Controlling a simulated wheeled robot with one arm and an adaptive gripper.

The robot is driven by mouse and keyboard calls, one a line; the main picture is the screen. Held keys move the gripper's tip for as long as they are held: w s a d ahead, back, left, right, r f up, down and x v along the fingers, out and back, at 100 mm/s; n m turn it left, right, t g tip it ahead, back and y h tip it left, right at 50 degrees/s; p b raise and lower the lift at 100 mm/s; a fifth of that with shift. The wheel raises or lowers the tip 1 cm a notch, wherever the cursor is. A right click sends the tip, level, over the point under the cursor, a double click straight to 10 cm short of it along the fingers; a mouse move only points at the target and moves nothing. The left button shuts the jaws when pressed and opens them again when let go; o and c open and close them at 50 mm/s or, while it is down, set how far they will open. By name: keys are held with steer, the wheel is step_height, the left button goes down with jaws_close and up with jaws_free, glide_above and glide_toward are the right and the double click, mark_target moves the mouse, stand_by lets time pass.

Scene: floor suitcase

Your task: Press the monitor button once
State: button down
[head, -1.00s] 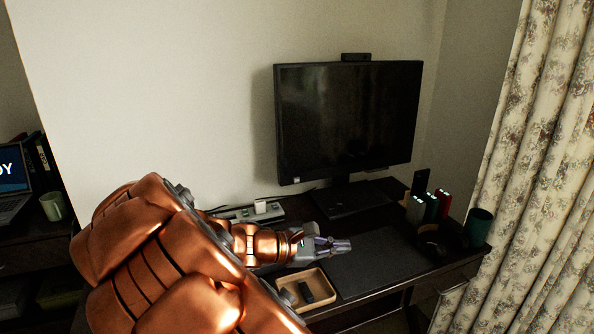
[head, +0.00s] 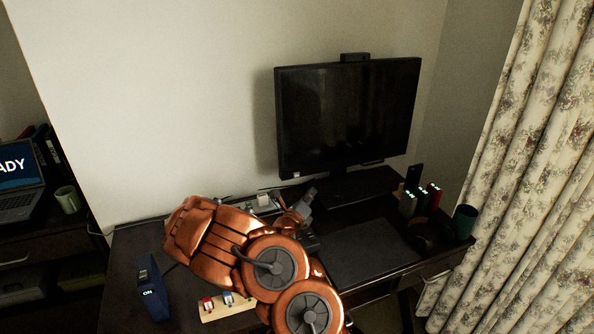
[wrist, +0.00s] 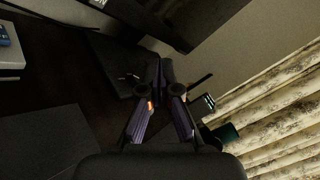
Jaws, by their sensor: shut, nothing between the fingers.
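The black monitor (head: 348,115) stands at the back of the dark desk in the head view, its screen dark. A small pale mark shows at its lower left corner; I cannot make out a button. In the wrist view part of the monitor (wrist: 195,18) shows tilted at the top. My gripper (head: 308,197) is below the monitor's lower left edge in the head view, in front of the stand and apart from the screen as far as I can tell. In the wrist view my gripper (wrist: 158,90) has its fingers together with nothing between them.
A dark mat (head: 365,252) lies on the desk. Coloured upright devices (head: 420,200) and a green cup (head: 464,221) stand at the right. A power strip lies behind my arm. A blue box (head: 151,290) stands at the left. A floral curtain (head: 530,160) hangs right.

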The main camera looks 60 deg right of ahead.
mark_target(297, 175)
steer(key=shift+w+f+n, duration=0.15)
steer(key=shift+f+n, duration=0.15)
steer(key=shift+f, duration=0.05)
steer(key=w+d+b, duration=0.2)
steer(key=w+d, duration=0.3)
steer(key=w, duration=0.2)
steer(key=shift+w+f, duration=0.15)
stand_by(0.4)
steer(key=shift+w, duration=0.1)
stand_by(1.3)
steer(key=shift+w+d+b, duration=0.15)
steer(key=shift+w+b, duration=0.05)
steer(key=shift+b, duration=0.25)
